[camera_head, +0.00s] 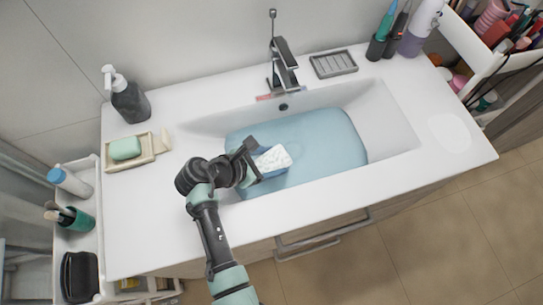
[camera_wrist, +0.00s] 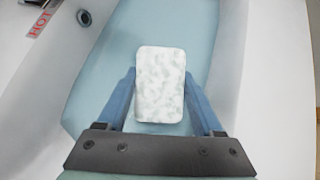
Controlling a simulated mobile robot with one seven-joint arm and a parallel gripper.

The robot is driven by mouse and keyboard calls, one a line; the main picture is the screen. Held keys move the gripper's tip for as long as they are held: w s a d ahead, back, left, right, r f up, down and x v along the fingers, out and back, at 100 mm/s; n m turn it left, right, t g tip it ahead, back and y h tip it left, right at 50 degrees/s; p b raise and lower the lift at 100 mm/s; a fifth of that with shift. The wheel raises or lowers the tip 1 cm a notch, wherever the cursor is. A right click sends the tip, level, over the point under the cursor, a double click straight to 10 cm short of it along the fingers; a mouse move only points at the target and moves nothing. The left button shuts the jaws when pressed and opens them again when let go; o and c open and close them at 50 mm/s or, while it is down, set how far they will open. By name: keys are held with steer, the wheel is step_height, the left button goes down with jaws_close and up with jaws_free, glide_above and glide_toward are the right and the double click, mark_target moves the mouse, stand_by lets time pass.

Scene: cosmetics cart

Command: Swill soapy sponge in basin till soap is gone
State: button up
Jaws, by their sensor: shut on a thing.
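The sponge (camera_head: 274,160) is a pale block with white, foam-like patches on its face. In the wrist view the sponge (camera_wrist: 160,84) sits between the two blue fingers of my gripper (camera_wrist: 163,105), which is shut on its sides. In the head view my gripper (camera_head: 258,162) holds it over the left part of the water. The basin (camera_head: 392,120) is a white sink set in the counter, and blue water (camera_head: 325,145) covers its left and middle part. I cannot tell whether the sponge touches the water.
The faucet (camera_head: 284,62) stands behind the basin. On the counter are a dark pump bottle (camera_head: 130,100), a soap dish with green soap (camera_head: 125,148), a grey ridged tray (camera_head: 333,64) and toothbrush cups (camera_head: 380,46). The front right counter is clear. A HOT label (camera_wrist: 40,23) is near the drain.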

steer(key=shift+f+b, duration=1.6)
steer(key=shift+f, duration=1.2)
steer(key=shift+s+f, duration=0.15)
steer(key=shift+f, duration=0.1)
steer(key=shift+s+a+f, duration=0.1)
steer(key=shift+s+a, duration=0.1)
steer(key=shift+a, duration=0.2)
steer(key=shift+d+p, duration=0.15)
steer(key=shift+p, duration=0.25)
steer(key=shift+w+d, duration=0.1)
steer(key=shift+d, duration=0.2)
steer(key=shift+c, duration=0.5)
steer(key=shift+a+p, duration=0.4)
steer(key=shift+a, duration=0.05)
steer(key=shift+w+d+r, duration=0.2)
steer(key=shift+w+d, duration=0.05)
steer(key=shift+d, duration=0.15)
